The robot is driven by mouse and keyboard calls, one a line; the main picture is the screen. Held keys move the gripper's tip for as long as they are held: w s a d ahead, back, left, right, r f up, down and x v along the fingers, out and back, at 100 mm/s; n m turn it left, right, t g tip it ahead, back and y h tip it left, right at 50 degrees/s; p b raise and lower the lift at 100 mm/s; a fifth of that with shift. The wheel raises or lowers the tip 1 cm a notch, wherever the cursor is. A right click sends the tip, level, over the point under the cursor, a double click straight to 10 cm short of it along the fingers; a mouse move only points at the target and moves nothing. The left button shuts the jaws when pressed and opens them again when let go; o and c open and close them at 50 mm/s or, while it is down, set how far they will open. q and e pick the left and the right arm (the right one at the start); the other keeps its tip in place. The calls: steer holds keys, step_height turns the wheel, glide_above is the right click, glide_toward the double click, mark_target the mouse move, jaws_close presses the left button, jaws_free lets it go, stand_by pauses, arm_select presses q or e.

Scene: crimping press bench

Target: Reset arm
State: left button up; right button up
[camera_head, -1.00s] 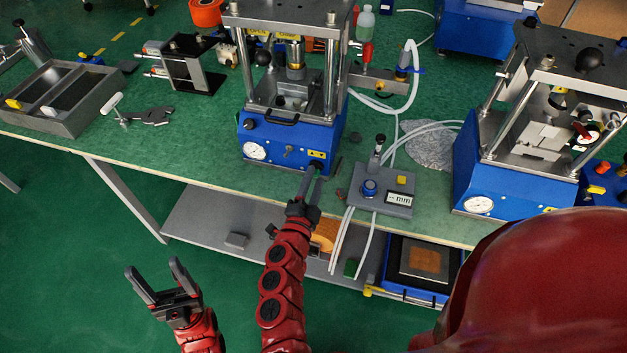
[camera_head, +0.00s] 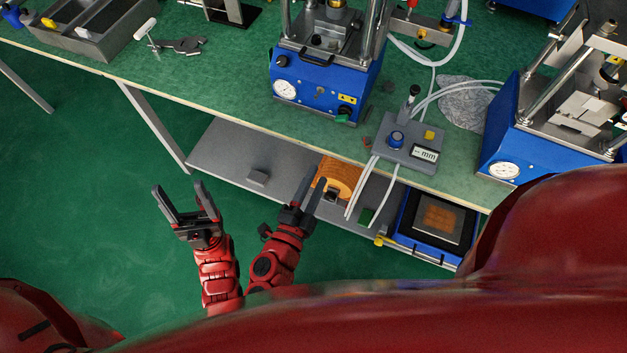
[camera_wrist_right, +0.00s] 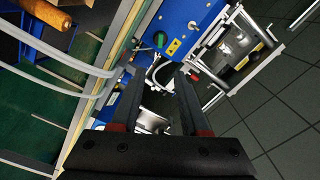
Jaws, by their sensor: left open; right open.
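My left gripper (camera_head: 182,190) is open and empty, its fingers pointing up in the head view, over the green floor in front of the bench. My right gripper (camera_head: 312,186) is to its right, its two fingers slightly apart with nothing seen between them. It stands in front of the lower shelf, apart from the middle press (camera_head: 316,85). In the right wrist view the right gripper (camera_wrist_right: 158,78) is open, its dark fingers apart and empty, with part of a blue press (camera_wrist_right: 187,32) beyond.
A control box with a display (camera_head: 405,142) sits at the front edge of the green bench (camera_head: 240,95). White hoses (camera_head: 357,190) hang past the edge near my right gripper. Another press (camera_head: 545,125) stands right. Floor at left is clear.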

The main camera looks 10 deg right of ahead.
steer(key=shift+s+a, duration=0.2)
steer(key=shift+s, duration=0.15)
stand_by(0.3)
